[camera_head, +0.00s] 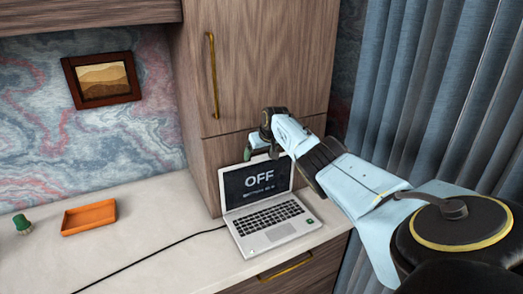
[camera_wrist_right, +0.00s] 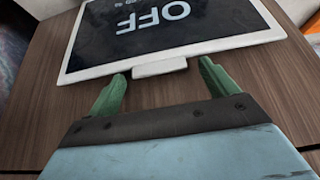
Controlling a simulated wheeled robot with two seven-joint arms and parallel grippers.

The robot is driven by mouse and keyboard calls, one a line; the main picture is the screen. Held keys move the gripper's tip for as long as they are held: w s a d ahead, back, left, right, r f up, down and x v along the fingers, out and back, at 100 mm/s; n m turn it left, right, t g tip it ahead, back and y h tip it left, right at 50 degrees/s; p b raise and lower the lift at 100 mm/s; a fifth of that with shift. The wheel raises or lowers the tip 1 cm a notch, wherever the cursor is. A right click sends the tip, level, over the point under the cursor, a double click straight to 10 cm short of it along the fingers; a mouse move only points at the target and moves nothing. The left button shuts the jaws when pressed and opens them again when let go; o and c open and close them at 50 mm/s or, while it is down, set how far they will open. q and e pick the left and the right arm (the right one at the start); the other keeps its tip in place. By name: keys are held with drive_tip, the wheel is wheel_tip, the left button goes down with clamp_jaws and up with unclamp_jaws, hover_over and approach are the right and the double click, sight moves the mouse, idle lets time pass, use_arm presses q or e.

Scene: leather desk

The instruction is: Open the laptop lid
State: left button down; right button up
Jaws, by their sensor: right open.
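The laptop (camera_head: 265,219) stands on the white desk with its lid (camera_head: 239,187) raised and its keyboard uncovered. The dark screen reads "OFF". In the right wrist view the lid (camera_wrist_right: 95,42) shows upside down, with a small pale tab (camera_wrist_right: 159,68) on its top edge. My right gripper (camera_head: 259,152) is at the lid's top edge. In the wrist view its two green fingers (camera_wrist_right: 159,86) are apart, one on each side of the tab, and nothing is held between them. I cannot tell whether they touch the lid. My left gripper is not in view.
An orange tray (camera_head: 89,228) and a green-topped object (camera_head: 22,224) sit on the desk at left. A black cable (camera_head: 150,257) runs to the laptop. A wooden cabinet (camera_head: 240,60) rises behind it; grey-blue curtains (camera_head: 430,90) hang at right. The desk between tray and laptop is mostly clear.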

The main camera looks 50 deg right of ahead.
drive_tip(key=shift+r, duration=0.1)
drive_tip(key=shift+s+a+r+p, duration=0.1)
drive_tip(key=shift+s+r+p, duration=0.25)
drive_tip(key=shift+r+p, duration=0.2)
drive_tip(key=p+v, duration=0.1)
drive_tip(key=v, duration=1.1)
